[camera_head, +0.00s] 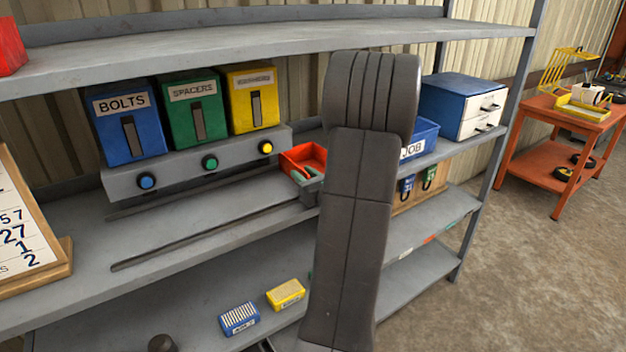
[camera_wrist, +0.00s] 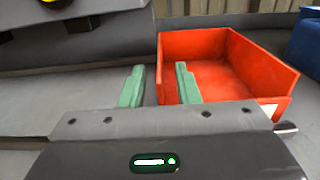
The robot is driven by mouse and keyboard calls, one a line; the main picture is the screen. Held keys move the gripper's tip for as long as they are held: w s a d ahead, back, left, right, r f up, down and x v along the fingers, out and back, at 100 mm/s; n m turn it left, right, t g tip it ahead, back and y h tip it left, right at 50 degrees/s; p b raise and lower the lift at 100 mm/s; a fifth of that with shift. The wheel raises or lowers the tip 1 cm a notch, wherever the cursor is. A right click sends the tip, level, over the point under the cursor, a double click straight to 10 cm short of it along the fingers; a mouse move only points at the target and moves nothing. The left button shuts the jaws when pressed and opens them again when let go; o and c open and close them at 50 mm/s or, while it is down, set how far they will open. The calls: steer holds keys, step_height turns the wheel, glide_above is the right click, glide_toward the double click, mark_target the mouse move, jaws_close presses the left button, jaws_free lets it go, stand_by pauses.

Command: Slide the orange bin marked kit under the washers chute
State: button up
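The orange-red bin (camera_head: 303,157) is an open, empty tray on the middle shelf, right of the dispenser row; it fills the upper right of the wrist view (camera_wrist: 225,60). A white label edge shows on it, but no word is readable. The yellow dispenser (camera_head: 253,97), its label too blurred to read surely, is the rightmost of three, up and left of the bin. My gripper (camera_head: 295,173) is open at the bin's near left side. In the wrist view (camera_wrist: 158,84) its green fingers appear on either side of the bin's left wall; contact is unclear.
Blue BOLTS (camera_head: 128,125) and green SPACERS (camera_head: 194,108) dispensers stand above a grey ledge with blue, green and yellow buttons (camera_head: 265,147). Dark rails (camera_head: 205,238) run along the shelf, clear below the dispensers. A blue JOB bin (camera_head: 425,135) stands to the right.

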steer(key=shift+w+a, duration=0.2)
steer(key=shift+w, duration=0.05)
steer(key=shift+c, duration=0.4)
jaws_close()
